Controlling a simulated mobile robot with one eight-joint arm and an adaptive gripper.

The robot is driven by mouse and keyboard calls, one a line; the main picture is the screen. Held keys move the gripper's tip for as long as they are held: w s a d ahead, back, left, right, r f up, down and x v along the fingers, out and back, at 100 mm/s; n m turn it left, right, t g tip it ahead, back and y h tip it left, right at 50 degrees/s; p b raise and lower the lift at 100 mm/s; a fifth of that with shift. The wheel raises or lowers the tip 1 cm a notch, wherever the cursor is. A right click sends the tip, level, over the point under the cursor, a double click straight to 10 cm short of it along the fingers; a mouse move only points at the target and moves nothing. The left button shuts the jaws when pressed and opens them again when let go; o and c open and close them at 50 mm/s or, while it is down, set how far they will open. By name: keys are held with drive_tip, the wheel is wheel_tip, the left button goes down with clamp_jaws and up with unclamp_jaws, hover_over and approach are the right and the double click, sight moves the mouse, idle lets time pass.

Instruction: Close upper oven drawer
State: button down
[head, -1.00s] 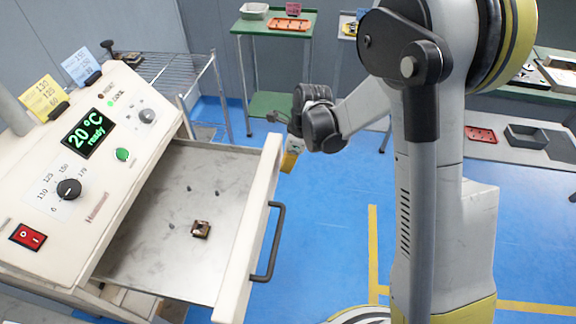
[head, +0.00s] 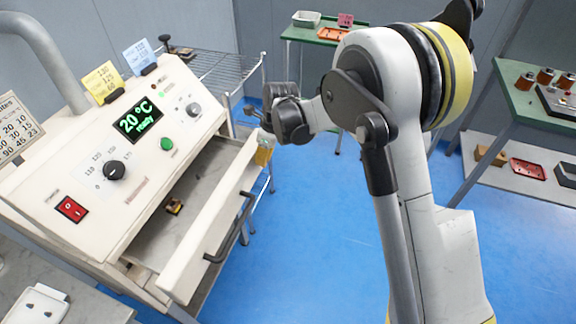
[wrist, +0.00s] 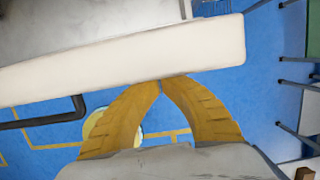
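The oven (head: 125,175) stands at the left in the head view, its display reading "20 °C ready". Its upper drawer is partly open; the drawer front (head: 205,235) with a dark bar handle (head: 238,225) sticks out towards the right. A small brown part (head: 174,206) lies inside on the drawer floor. My gripper (head: 263,152) is at the far end of the drawer front, on its outer side. In the wrist view, the yellow fingers (wrist: 162,84) meet at their tips right at the pale drawer front (wrist: 130,58), with nothing seen between them. The handle (wrist: 45,120) is to their left.
A wire rack (head: 225,68) stands behind the oven. A green table (head: 325,38) is at the back, and another bench (head: 540,110) with parts is at the right. The blue floor (head: 320,220) in front of the drawer is clear.

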sight(234, 156)
drive_tip(key=w+a, duration=0.1)
drive_tip(key=a, duration=0.2)
drive_tip(key=w+a, duration=0.1)
drive_tip(key=a, duration=0.2)
drive_tip(key=w+a, duration=0.1)
drive_tip(key=a, duration=0.2)
drive_tip(key=shift+w+a, duration=0.25)
drive_tip(key=shift+a, duration=0.05)
drive_tip(key=shift+d, duration=0.1)
